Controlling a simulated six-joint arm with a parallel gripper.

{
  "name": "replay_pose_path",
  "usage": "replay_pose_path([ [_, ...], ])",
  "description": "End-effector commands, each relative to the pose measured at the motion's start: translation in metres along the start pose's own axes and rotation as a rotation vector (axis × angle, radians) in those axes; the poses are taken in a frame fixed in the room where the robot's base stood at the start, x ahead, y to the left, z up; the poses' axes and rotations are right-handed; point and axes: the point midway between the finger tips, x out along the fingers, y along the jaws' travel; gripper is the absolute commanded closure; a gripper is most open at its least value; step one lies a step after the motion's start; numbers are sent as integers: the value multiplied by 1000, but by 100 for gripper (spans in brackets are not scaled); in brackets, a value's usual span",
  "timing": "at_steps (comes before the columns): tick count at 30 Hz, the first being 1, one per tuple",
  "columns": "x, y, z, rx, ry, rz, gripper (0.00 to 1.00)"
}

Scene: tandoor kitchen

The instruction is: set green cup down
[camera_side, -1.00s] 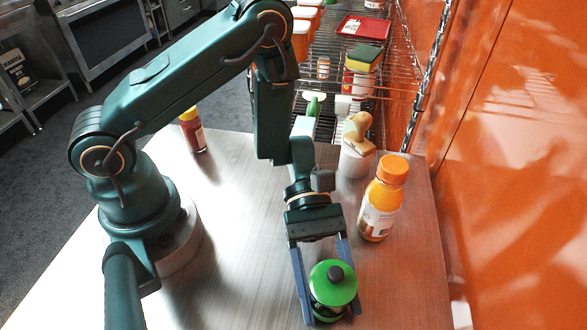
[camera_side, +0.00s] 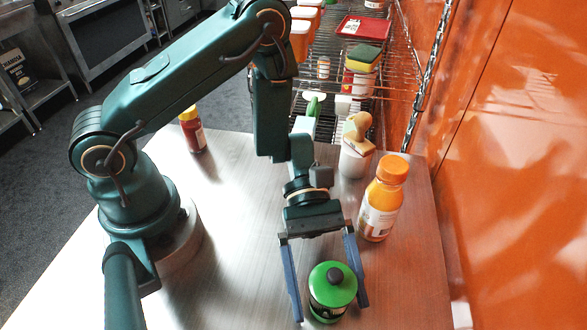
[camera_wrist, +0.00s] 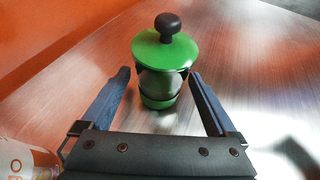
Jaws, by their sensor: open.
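The green cup (camera_side: 332,287) has a green lid with a black knob and stands upright on the metal table (camera_side: 228,240). In the wrist view the cup (camera_wrist: 163,62) stands just beyond and between my fingertips, with a clear body and a green base. My gripper (camera_side: 331,312) is open, with one finger on each side of the cup. In the wrist view my gripper (camera_wrist: 160,75) shows gaps between both fingers and the cup. The cup's underside is hidden.
An orange-capped bottle (camera_side: 381,200) stands close to the right of my gripper. Behind it is a white container (camera_side: 354,160) with a wooden-handled item. A red sauce bottle (camera_side: 193,133) stands at the back left. An orange wall (camera_side: 520,180) borders the right. The table's middle left is clear.

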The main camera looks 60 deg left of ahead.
Motion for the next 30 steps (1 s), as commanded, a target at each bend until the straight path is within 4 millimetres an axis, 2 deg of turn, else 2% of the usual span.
replay_pose_path([
  [12,-72,2,-1,0,3,9,6],
  [18,-102,1,-1,2,2,6,6],
  [25,-115,-2,3,30,31,-11,6],
  [30,-123,-13,20,186,181,-79,6],
])
